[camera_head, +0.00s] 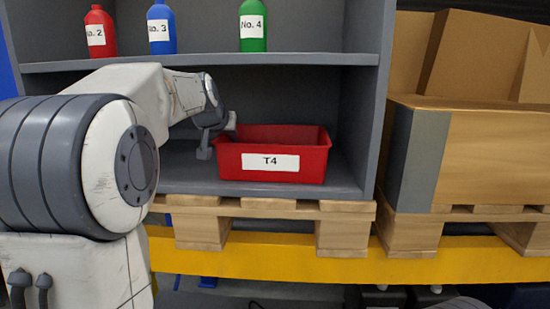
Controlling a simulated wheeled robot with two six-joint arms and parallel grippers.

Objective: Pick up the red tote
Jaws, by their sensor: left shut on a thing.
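A red tote (308,172) with a white label reading T4 sits on the lower shelf of a grey shelf unit. My left arm comes in from the left, and my left gripper (219,140) is at the tote's left end. The gripper is shut on the tote's left wall near its upper rim. One finger shows outside the wall; the other is mostly hidden. The tote looks level, and I cannot tell any gap between its bottom and the shelf. My right gripper is not in view.
The upper shelf board (300,60) runs above the tote and holds a red bottle (100,32), a blue bottle (161,28) and a green bottle (253,26). The unit's right side wall (368,110) is close to the tote. A large cardboard box (490,160) stands on a pallet at right.

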